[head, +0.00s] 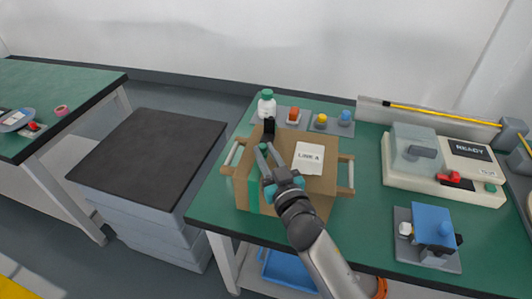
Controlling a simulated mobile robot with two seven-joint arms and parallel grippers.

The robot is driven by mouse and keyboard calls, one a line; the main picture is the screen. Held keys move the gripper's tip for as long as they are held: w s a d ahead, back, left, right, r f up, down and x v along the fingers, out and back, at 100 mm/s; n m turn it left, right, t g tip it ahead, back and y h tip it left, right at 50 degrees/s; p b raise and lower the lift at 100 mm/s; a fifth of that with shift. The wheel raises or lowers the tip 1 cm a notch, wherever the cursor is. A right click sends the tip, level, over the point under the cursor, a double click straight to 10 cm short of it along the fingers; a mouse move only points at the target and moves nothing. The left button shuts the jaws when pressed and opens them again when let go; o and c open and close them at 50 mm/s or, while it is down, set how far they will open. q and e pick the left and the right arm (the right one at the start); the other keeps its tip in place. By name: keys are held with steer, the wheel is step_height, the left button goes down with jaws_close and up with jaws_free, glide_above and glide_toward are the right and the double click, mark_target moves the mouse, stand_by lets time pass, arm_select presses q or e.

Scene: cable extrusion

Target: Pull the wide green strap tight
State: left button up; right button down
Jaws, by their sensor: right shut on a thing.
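A brown cardboard box (323,186) with a white label reading "LINE A" (308,157) sits on the green bench. The wide green strap (253,193) runs down the near left face of the box. A black piece (269,126), perhaps a buckle, stands at the box's far edge. My right gripper (265,151) is over the left part of the box top, shut on a green piece that looks like the strap's end. The gripper hides part of the strap's run across the top. My left gripper is not in view.
Light handles flank the box. Behind it stand a white bottle (267,104) and several coloured caps (320,121). Right are a machine reading "READY" (462,177) and a blue fixture (432,222). Bare bench lies right of the box.

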mark_target(261, 177)
stand_by(0.6)
steer(key=shift+s+a, duration=0.25)
steer(key=shift+s, duration=0.55)
steer(key=shift+s+a, duration=0.2)
steer(key=shift+s, duration=0.6)
steer(key=shift+s+a, duration=0.25)
steer(key=shift+s, duration=0.55)
steer(key=c, duration=0.7)
jaws_free()
steer(key=p+v, duration=0.1)
steer(key=v, duration=1.4)
steer(key=shift+s, duration=0.15)
